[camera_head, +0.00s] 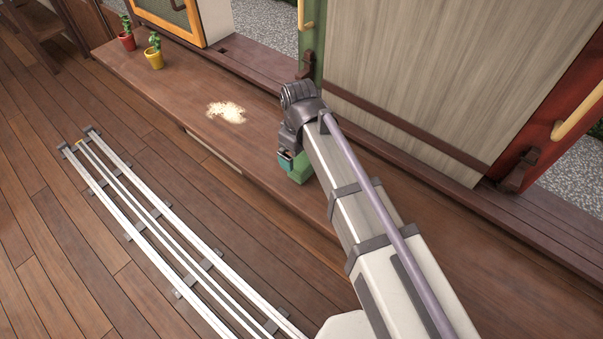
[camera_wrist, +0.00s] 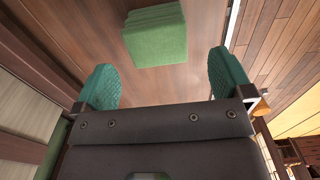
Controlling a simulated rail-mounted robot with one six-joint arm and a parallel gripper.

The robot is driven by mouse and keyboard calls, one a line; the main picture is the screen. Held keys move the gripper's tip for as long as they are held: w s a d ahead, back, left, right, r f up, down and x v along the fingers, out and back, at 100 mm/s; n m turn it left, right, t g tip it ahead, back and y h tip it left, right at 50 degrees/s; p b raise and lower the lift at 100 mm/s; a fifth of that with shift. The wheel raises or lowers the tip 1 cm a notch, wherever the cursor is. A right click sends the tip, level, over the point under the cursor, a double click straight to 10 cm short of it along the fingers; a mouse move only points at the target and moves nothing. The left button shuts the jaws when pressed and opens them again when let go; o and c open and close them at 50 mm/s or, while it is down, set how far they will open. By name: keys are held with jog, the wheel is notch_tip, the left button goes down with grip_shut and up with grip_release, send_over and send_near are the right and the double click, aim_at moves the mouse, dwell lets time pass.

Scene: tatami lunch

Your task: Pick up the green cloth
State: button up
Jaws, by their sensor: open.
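The green cloth (camera_wrist: 155,40) looks like a folded block and lies on the wooden ledge. In the wrist view it is at the top middle, ahead of my gripper (camera_wrist: 165,82), between the lines of the two fingers but apart from them. My gripper's teal-padded fingers are spread wide with nothing between them. In the head view the cloth (camera_head: 300,170) is partly hidden behind my arm, just below my wrist. In that view my gripper (camera_head: 287,160) shows only in part, close beside the cloth.
The wooden ledge (camera_head: 190,95) runs along the wall. A pale crumb-like spill (camera_head: 227,112) lies on it, left of my gripper. A red-potted plant (camera_head: 127,38) and a yellow-potted plant (camera_head: 154,55) stand at its far left. White floor rails (camera_head: 150,215) run in front.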

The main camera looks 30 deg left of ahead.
aim_at(301, 162)
notch_tip(301, 162, down, 5)
jog(key=b, duration=0.5)
jog(key=shift+w+d+f, duration=0.1)
jog(key=shift+d+f, duration=0.05)
jog(key=shift+f, duration=0.05)
jog(key=shift+r, duration=0.25)
jog(key=shift+c, duration=0.2)
jog(key=c, duration=1)
jog(key=shift+o, duration=0.2)
notch_tip(301, 162, up, 10)
jog(key=p, duration=1)
jog(key=shift+r, duration=0.15)
jog(key=shift+f, duration=0.2)
